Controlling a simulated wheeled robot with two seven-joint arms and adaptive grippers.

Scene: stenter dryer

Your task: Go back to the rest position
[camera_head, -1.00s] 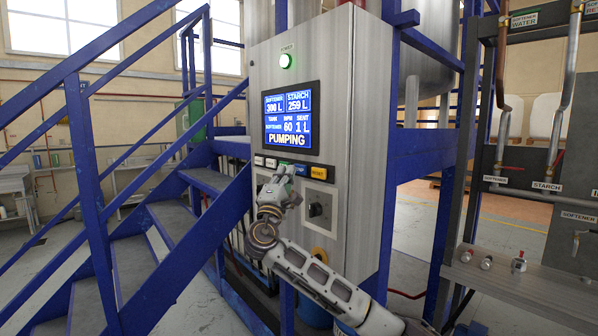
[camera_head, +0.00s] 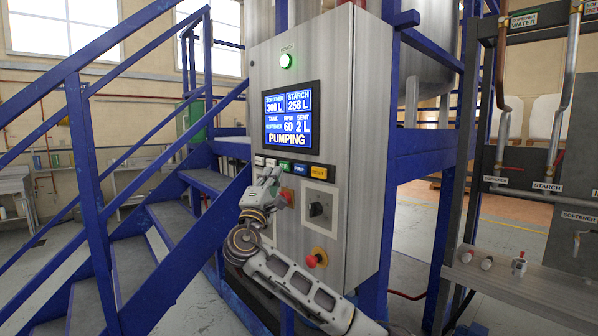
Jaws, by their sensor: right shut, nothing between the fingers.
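My right gripper (camera_head: 271,173) is shut and empty, in front of the lower left of the grey control cabinet (camera_head: 343,120). It is just below the row of buttons, in front of the panel's left part. My right forearm reaches up to it from the bottom. The green button (camera_head: 284,166), blue button (camera_head: 299,168) and yellow button (camera_head: 319,172) are in plain view. My left gripper is not in view.
Blue stairs with a railing (camera_head: 95,200) stand close on the left. A red mushroom button (camera_head: 313,261) and a black selector (camera_head: 316,209) sit on the cabinet front. Pipes and a metal shelf (camera_head: 530,285) stand on the right, with open floor between.

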